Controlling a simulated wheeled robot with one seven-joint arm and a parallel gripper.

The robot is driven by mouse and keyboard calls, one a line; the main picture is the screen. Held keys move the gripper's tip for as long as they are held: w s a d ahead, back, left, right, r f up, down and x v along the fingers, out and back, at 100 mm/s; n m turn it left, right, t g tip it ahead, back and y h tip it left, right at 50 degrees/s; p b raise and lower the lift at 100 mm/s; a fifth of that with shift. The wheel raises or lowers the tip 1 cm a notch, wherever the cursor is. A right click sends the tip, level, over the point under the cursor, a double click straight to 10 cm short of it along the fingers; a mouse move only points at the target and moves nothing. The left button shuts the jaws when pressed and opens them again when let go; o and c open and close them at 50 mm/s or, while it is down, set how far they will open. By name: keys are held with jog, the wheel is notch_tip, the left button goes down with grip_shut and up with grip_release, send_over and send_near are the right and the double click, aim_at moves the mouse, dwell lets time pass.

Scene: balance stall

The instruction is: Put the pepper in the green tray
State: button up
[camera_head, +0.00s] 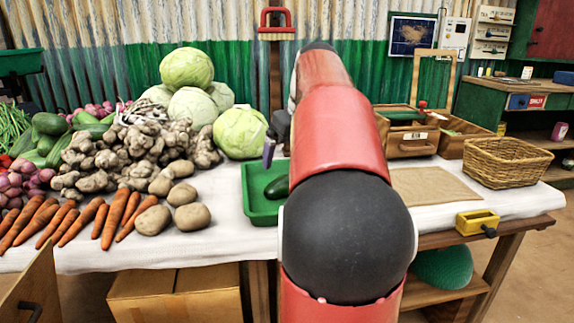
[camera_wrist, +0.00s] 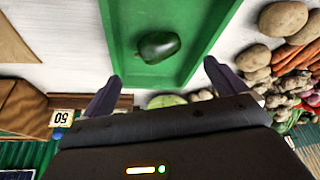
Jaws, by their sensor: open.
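A dark green, glossy pepper (camera_wrist: 158,47) lies on the floor of the green tray (camera_wrist: 196,12), inside its walls. In the head view the pepper (camera_head: 277,187) shows in the tray (camera_head: 262,218), partly covered by my red and black arm. My gripper (camera_wrist: 162,72) is open, its two dark fingers spread wide with nothing between them. It is above the tray's far end, and the pepper lies apart from the fingertips. In the head view one finger (camera_head: 268,153) shows left of my arm; the rest of the gripper is hidden.
Potatoes (camera_head: 172,208), carrots (camera_head: 75,222), ginger and cabbages (camera_head: 240,133) crowd the table left of and behind the tray. To the right are a bare brown mat (camera_head: 432,187), wooden boxes (camera_head: 408,140), a wicker basket (camera_head: 508,162) and a yellow box (camera_head: 476,221) at the front edge.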

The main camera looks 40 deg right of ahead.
jog(key=s+a+f+n, duration=0.1)
jog(key=s+a+f, duration=0.2)
jog(key=a, duration=0.7)
jog(key=s+a+f, duration=0.2)
jog(key=a+f, duration=0.1)
jog(key=a, duration=0.7)
jog(key=s+a+f+t, duration=0.1)
jog(key=s+a+f, duration=0.8)
jog(key=s+f, duration=0.1)
jog(key=shift+s+f+n+y, duration=0.3)
jog(key=shift+f+n, duration=0.1)
jog(key=shift+f, duration=0.25)
